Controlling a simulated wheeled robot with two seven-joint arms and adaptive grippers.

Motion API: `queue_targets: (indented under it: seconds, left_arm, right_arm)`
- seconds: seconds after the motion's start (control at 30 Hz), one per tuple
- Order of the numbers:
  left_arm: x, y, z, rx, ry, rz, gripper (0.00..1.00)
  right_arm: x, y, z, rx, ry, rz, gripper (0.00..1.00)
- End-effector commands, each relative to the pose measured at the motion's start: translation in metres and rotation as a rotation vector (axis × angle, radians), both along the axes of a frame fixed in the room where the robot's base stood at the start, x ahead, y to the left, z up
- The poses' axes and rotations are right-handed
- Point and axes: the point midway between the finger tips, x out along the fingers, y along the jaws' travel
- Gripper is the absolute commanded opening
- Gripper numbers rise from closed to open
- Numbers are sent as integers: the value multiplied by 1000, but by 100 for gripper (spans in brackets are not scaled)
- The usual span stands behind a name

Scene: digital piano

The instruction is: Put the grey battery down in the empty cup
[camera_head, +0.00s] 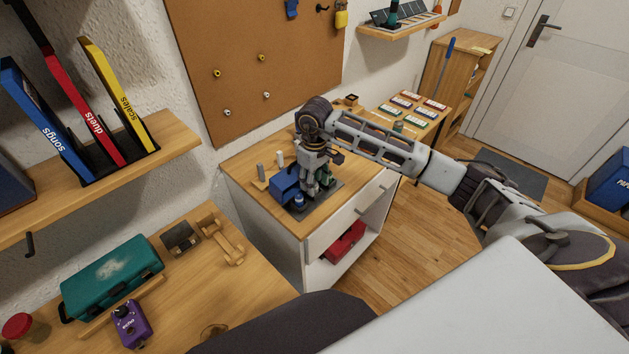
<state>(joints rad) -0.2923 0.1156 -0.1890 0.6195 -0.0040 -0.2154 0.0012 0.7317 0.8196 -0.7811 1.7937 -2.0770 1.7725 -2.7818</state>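My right gripper (317,188) points down over a dark mat (329,198) on the white cabinet's wooden top. Its fingers are small and overlap a green object (325,180), so I cannot tell whether they hold anything. A small grey upright cylinder (261,171), possibly the grey battery, stands on a light wooden piece left of the gripper. A whitish cylinder (280,158) stands behind it. I cannot make out a cup for certain. My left gripper is not in view.
A blue box-like object (285,187) sits beside the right gripper, close to its fingers. The cabinet's wooden top (296,221) is bare along its front edge. A red object (344,243) lies in the cabinet below. A teal case (113,276) lies on the table at left.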

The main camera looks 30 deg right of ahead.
Motion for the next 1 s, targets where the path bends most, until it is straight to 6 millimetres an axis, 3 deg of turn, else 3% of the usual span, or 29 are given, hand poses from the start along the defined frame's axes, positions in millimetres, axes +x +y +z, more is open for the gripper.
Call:
queue_targets:
  seconds: [0.27, 0.7, 1.0]
  left_arm:
    - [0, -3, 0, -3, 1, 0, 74]
    - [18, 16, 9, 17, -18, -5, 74]
    - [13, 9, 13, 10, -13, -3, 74]
  right_arm:
    - [0, 0, 1, 0, 0, 0, 44]
    - [0, 0, 18, 0, -1, 1, 44]
    - [0, 0, 30, 0, 0, 0, 44]
